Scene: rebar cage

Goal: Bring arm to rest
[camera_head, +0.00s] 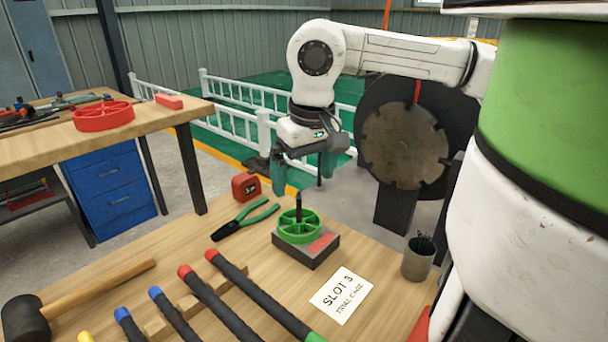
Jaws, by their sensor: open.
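My gripper (303,170) hangs from my white arm above the far edge of the wooden table. Its two teal fingers are spread apart, and nothing shows between them. Below it, a green spoked wheel (299,227) sits around an upright dark peg on a dark block (306,251) with a red patch on top. The gripper is above and apart from the wheel and peg.
Pliers (245,219) and a red tape measure (245,186) lie left of the block. Several dark bars with coloured ends (205,300), a mallet (80,300), a "SLOT 3" card (341,294) and a grey cup (418,259) occupy the table (380,240). A red wheel (103,116) lies on another bench.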

